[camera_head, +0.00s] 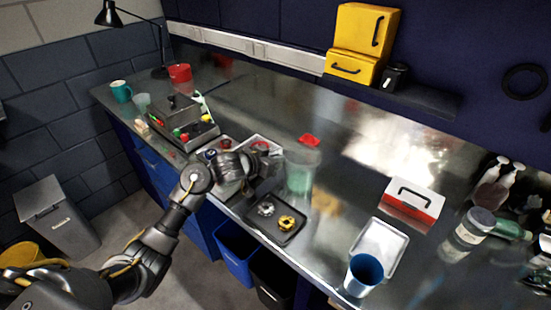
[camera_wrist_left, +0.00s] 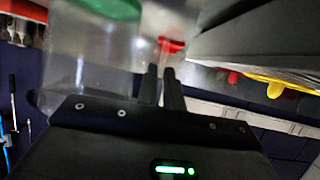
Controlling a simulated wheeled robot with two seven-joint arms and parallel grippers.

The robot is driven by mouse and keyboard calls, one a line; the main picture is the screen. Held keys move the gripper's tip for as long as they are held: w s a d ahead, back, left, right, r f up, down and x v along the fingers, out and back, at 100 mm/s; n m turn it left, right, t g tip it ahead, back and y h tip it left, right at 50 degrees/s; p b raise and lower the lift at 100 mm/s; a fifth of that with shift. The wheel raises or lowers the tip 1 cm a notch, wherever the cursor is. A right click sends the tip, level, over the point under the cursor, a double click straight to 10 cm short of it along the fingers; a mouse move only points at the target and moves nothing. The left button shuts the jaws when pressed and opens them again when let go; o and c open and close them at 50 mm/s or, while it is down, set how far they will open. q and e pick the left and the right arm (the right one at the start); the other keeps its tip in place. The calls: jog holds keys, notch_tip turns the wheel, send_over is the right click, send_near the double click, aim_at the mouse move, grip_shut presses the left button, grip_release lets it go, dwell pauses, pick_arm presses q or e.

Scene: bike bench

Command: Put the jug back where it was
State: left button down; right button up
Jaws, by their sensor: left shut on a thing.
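The jug (camera_head: 301,172) is clear, with green in its lower part. It is at the middle of the bench, just right of my left gripper (camera_head: 277,168). In the left wrist view, the clear jug (camera_wrist_left: 90,55) fills the upper left, with its green part at the top edge. The fingers of my left gripper (camera_wrist_left: 162,85) are close together beside the jug's wall, shut on it; the exact grip point is hard to make out. I cannot tell whether the jug's base touches the bench. My right gripper is not in view.
A dark tray (camera_head: 277,225) with metal parts lies in front of the jug. A red item (camera_head: 309,140) is just behind it. A white tray (camera_head: 378,250), blue cup (camera_head: 364,273) and red-white box (camera_head: 412,203) stand right.

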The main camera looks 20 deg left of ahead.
pick_arm(q)
jog(key=shift+f, duration=0.1)
jog(key=shift+f, duration=0.15)
jog(key=c, duration=1.5)
grip_release()
jog(key=shift+c, duration=0.2)
jog(key=shift+r, duration=0.25)
jog(key=p+v, duration=0.1)
jog(key=v, duration=1.1)
jog(key=shift+f, duration=0.1)
